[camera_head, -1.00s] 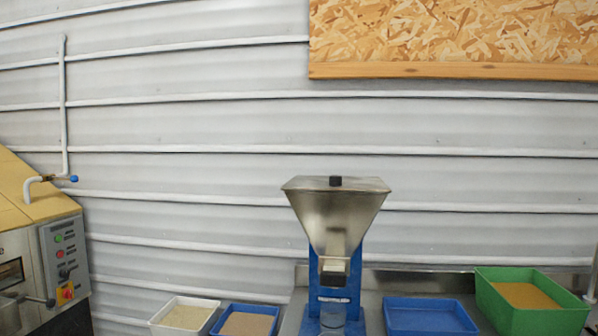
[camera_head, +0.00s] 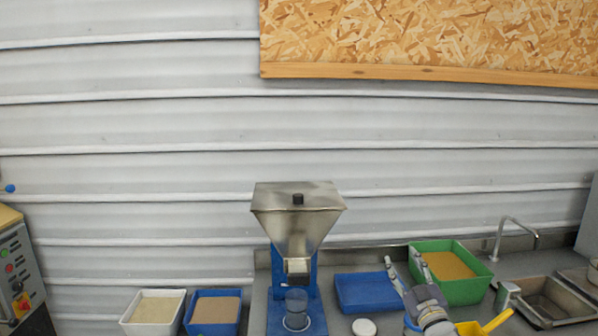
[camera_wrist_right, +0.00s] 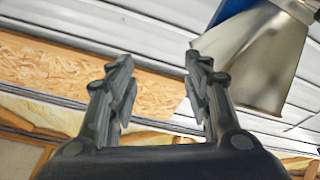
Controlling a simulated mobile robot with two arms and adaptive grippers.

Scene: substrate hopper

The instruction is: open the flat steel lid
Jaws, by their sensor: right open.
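The flat steel lid (camera_head: 318,192) lies on top of the steel hopper (camera_head: 296,230) and looks shut. It has a small black knob (camera_head: 298,199) in its middle. The hopper stands on a blue frame with a clear cup (camera_head: 296,305) below its outlet. My right gripper (camera_head: 402,264) is to the right of the hopper and lower than the lid, apart from both. In the right wrist view it (camera_wrist_right: 157,75) is open and empty, with the hopper (camera_wrist_right: 262,65) at the upper right. My left gripper is not in view.
A blue tray (camera_head: 358,292) and a green bin (camera_head: 484,288) of tan material stand right of the hopper. A white box (camera_head: 128,325) and a blue box (camera_head: 190,325) stand to its left. A sink (camera_head: 550,300) is at the far right. Space above the lid is clear.

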